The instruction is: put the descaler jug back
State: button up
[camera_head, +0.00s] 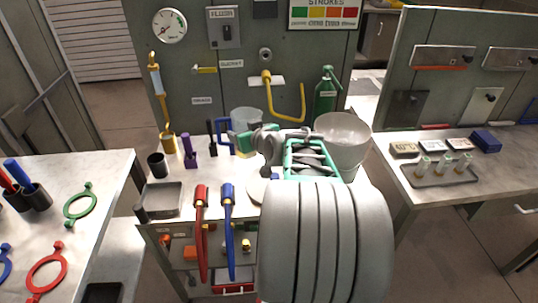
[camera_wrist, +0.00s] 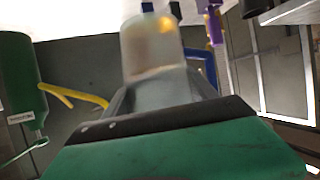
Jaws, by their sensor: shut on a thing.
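A white bowl (camera_head: 343,138) and a green bottle (camera_head: 326,97) stand right of the jug. A purple-handled tool (camera_head: 190,150), a dark cup (camera_head: 157,165) and a grey tray (camera_head: 164,199) are to the left.

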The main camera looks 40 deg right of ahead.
jog(key=s+d, duration=0.4)
jog(key=d, duration=0.4)
jog(key=shift+h, duration=0.4)
jog(key=w+d+f, duration=0.2)
jog(key=w+f, duration=0.2)
jog(key=w+d+f, duration=0.3)
jog(key=w+f, duration=0.1)
jog(key=w+d+f, duration=0.2)
jog(key=w+f, duration=0.2)
jog(key=shift+d+f+p, duration=0.3)
jog(key=shift+d+f, duration=0.05)
jog(key=shift+d, duration=0.05)
jog(key=shift+f, duration=0.2)
jog(key=o, duration=1.9)
